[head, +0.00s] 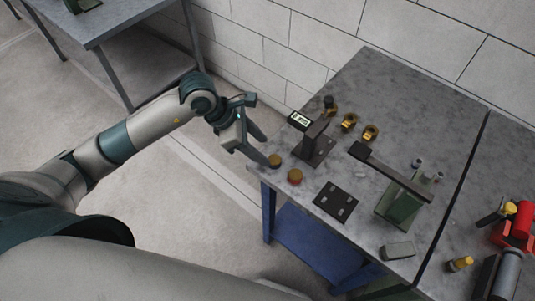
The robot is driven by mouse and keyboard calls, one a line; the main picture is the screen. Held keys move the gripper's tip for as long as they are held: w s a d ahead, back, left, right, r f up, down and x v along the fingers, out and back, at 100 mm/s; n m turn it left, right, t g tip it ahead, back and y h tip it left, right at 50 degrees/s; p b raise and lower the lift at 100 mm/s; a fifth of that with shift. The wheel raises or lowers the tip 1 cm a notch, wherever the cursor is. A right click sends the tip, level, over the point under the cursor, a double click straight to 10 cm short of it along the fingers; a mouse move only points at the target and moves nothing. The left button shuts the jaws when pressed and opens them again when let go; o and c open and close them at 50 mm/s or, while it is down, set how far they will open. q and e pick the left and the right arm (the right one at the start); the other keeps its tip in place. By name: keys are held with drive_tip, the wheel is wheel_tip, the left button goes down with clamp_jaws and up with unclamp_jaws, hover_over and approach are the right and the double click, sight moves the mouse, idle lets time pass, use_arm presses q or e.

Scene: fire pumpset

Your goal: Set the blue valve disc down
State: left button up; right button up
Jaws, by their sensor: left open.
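My left gripper (264,150) is open at the left edge of the grey-topped table (350,95). Its fingers point toward a small round disc with a tan top (275,161), which stands on the table close to the lower fingertip. I cannot tell whether they touch. A similar disc with a reddish side (295,177) stands just right of it. No disc shows a clear blue colour, so I cannot tell which is the blue valve disc. My right gripper is not in view.
Two brass rings (349,122), a black plate (336,201) and a green device with a long dark bar (398,207) share the table. Red and grey parts (515,225) lie far right.

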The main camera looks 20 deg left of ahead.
use_arm(q)
drive_tip(key=b+v, duration=0.1)
drive_tip(key=v, duration=0.5)
drive_tip(key=shift+d, duration=0.1)
idle(0.6)
